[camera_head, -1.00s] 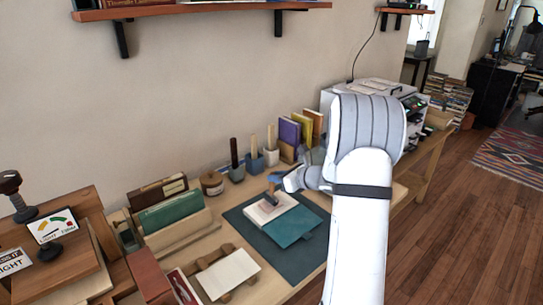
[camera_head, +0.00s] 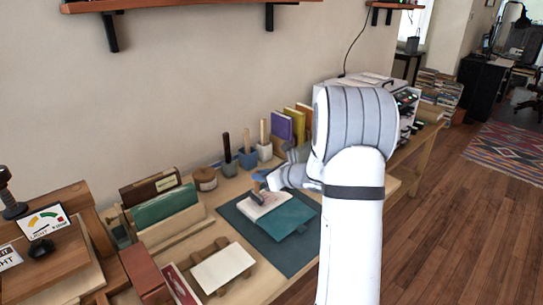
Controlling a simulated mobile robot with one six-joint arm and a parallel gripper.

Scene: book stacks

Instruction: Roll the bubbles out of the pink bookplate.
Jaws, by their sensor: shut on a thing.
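An open book lies on the dark green mat (camera_head: 295,258), with a pale page (camera_head: 268,208) on its left and a teal cover (camera_head: 287,223) on its right. My gripper (camera_head: 262,178) is above the pale page, shut on a small roller (camera_head: 257,196) whose dark lower end is at or just over the page. I cannot tell whether it touches. The pink bookplate is too small or too covered by the roller to make out on the page. My white arm comes in from the right.
Behind the mat stand handled tools in pots (camera_head: 247,158), a round wooden pot (camera_head: 204,179) and upright books (camera_head: 282,126). A rack with a teal book (camera_head: 166,204) is to the left. A pale card on wooden blocks (camera_head: 222,268) lies in front.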

